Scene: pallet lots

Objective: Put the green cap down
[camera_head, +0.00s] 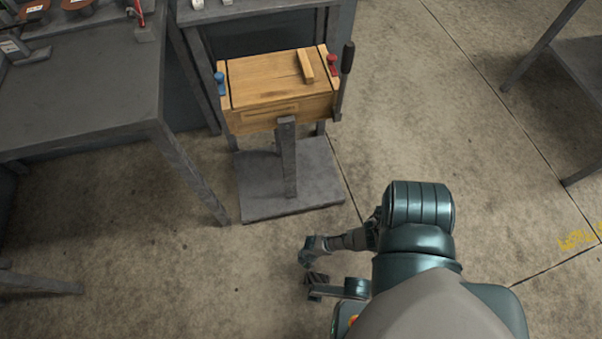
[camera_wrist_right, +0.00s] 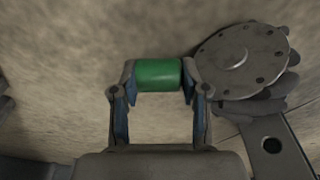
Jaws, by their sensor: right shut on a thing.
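The green cap (camera_wrist_right: 158,75) is a short green cylinder in the right wrist view. My right gripper (camera_wrist_right: 158,84) is shut on it, with one finger against each end. In the head view my right gripper (camera_head: 310,272) hangs low over the concrete floor, in front of and to the right of the wooden box stand; the cap cannot be made out there. My left gripper is not in view.
A wooden box (camera_head: 280,85) with a blue knob, a red knob and a dark lever stands on a post with a square base plate (camera_head: 290,190). A grey table (camera_head: 85,90) is at the left. Another table (camera_head: 580,65) is at the right edge. Open floor (camera_head: 440,130) lies between.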

